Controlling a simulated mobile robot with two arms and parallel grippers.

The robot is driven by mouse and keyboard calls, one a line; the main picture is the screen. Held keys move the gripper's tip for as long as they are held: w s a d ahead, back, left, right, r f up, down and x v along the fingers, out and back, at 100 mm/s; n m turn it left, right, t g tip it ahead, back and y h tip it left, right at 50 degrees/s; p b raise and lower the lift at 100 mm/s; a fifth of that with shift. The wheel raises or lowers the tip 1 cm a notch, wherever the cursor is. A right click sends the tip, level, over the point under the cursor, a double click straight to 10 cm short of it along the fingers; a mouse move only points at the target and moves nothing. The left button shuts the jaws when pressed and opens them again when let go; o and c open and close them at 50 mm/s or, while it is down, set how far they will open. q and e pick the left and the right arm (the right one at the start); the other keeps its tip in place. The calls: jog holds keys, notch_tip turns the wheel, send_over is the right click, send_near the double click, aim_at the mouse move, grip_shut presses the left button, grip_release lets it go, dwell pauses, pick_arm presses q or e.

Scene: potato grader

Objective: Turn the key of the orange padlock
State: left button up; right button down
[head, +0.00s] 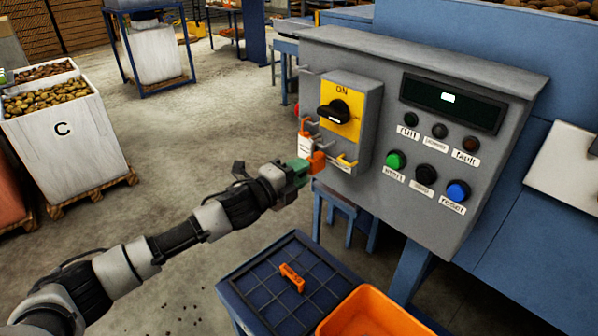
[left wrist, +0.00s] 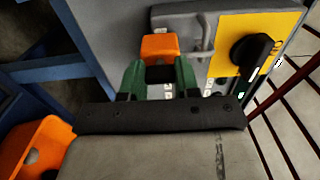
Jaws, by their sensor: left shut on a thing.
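The orange padlock (head: 318,162) is at the lower left of the yellow switch plate on the grey control box. In the left wrist view the orange block (left wrist: 160,46) sits at my fingertips, beside a grey metal loop (left wrist: 203,38). My left gripper (head: 304,169) has green fingers and reaches it from the left; in the left wrist view its fingers (left wrist: 158,66) are closed on the sides of the orange block. I cannot make out a key; the fingers hide part of the padlock. My right gripper is not in view.
The yellow plate (head: 352,97) carries a black rotary switch (head: 334,113) by the word ON. A white tag (head: 304,146) hangs left of it. A small orange object (head: 292,277) lies on a dark blue gridded top (head: 258,288). An orange bin (head: 372,315) stands beside it.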

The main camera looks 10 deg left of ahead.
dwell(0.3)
pick_arm(q)
jog(key=o, duration=0.9)
jog(key=b+v, duration=0.2)
jog(key=v, duration=0.9)
jog(key=shift+b, duration=0.35)
jog(key=shift+w+f, duration=0.1)
